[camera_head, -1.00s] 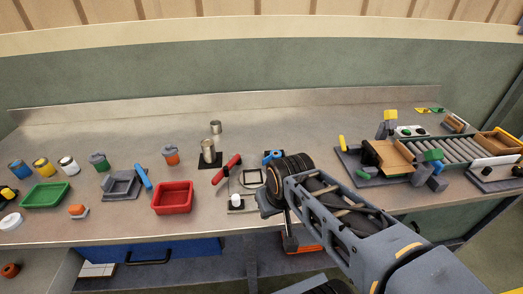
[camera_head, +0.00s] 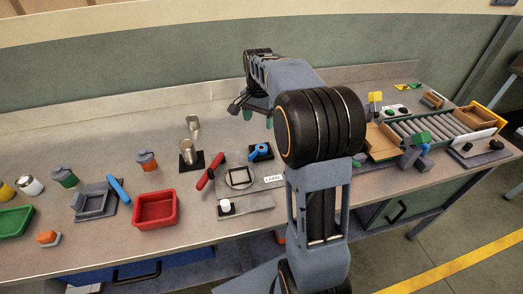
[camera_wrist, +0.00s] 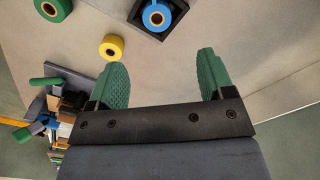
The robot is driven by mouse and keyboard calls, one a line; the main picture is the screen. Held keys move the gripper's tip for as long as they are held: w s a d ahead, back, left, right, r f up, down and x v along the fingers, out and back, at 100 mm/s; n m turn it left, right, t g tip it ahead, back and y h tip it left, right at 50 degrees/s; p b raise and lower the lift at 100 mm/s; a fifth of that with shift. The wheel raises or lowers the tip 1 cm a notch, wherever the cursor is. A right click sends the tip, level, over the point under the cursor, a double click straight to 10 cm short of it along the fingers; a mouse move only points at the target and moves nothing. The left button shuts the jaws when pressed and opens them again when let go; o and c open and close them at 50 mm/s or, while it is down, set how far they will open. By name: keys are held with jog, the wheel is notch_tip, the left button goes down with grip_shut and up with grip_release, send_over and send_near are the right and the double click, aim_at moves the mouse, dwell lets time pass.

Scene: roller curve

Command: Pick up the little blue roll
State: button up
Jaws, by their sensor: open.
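In the head view my gripper (camera_head: 258,118) is raised over the back of the bench. A blue part on a black base (camera_head: 261,156) lies below it there; I cannot tell if it is the same roll.
A yellow roll (camera_wrist: 112,47) and a green roll (camera_wrist: 52,8) lie near the blue one. A red tray (camera_head: 155,209), a red-handled tool (camera_head: 210,171) and a metal cup stand (camera_head: 188,154) are to the left. A roller conveyor (camera_head: 430,130) is at the right.

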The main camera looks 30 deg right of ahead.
send_over(261, 148)
jog(key=f, duration=0.6)
jog(key=shift+w+a+f, duration=0.15)
jog(key=shift+w+f, duration=0.05)
jog(key=shift+f, duration=0.2)
jog(key=shift+s+f+p, duration=0.15)
jog(key=shift+f, duration=1.2)
jog(key=shift+s+f+p, duration=0.1)
jog(key=shift+f+p, duration=0.05)
jog(key=shift+f, duration=1.2)
jog(key=c, duration=1)
jog(key=shift+r, duration=0.15)
